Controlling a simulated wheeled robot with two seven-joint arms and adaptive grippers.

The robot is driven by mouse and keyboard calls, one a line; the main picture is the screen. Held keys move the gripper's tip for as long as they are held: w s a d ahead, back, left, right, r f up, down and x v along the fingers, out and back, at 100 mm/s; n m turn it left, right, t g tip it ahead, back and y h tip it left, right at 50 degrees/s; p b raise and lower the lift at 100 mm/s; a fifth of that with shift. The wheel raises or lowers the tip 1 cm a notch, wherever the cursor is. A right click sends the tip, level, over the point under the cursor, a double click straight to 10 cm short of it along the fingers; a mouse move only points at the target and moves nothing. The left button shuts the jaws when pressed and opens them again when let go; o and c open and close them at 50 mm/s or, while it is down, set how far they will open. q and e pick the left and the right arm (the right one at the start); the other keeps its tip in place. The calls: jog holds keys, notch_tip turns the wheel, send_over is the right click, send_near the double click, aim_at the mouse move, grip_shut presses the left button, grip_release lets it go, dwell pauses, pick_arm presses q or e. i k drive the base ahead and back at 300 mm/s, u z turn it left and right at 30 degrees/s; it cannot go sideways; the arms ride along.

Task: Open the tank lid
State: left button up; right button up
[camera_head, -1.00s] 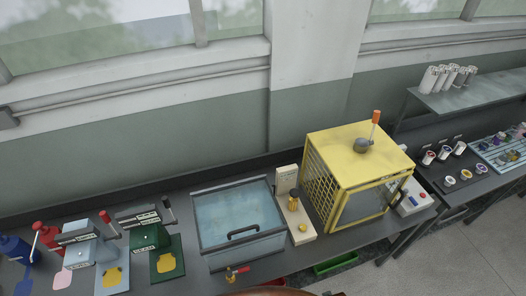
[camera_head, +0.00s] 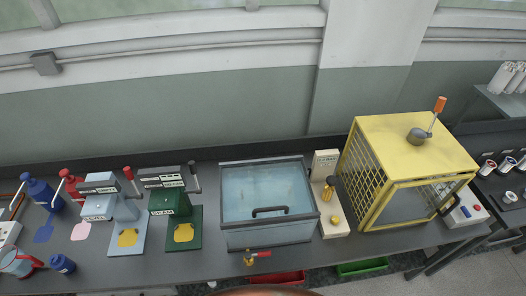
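The tank (camera_head: 268,236) is a grey-framed box with clear bluish sides, standing at the middle of the bench. Its lid (camera_head: 262,188) is a see-through pane in a dark frame and lies flat over the top, closed. A black bar handle (camera_head: 284,210) sits near the lid's front edge. A small brass tap with a red lever (camera_head: 257,255) is at the tank's front. Neither of my grippers shows in the head view.
A yellow mesh cage (camera_head: 410,165) stands right of the tank, with a cream device (camera_head: 330,205) between them. A green seamer (camera_head: 170,205) and a light blue seamer (camera_head: 112,210) stand to the left. Red (camera_head: 276,278) and green (camera_head: 361,268) bins sit below the bench front.

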aim_at(264, 209)
jog(key=u, duration=1.35)
jog(key=k, duration=0.75)
jog(key=z, duration=0.65)
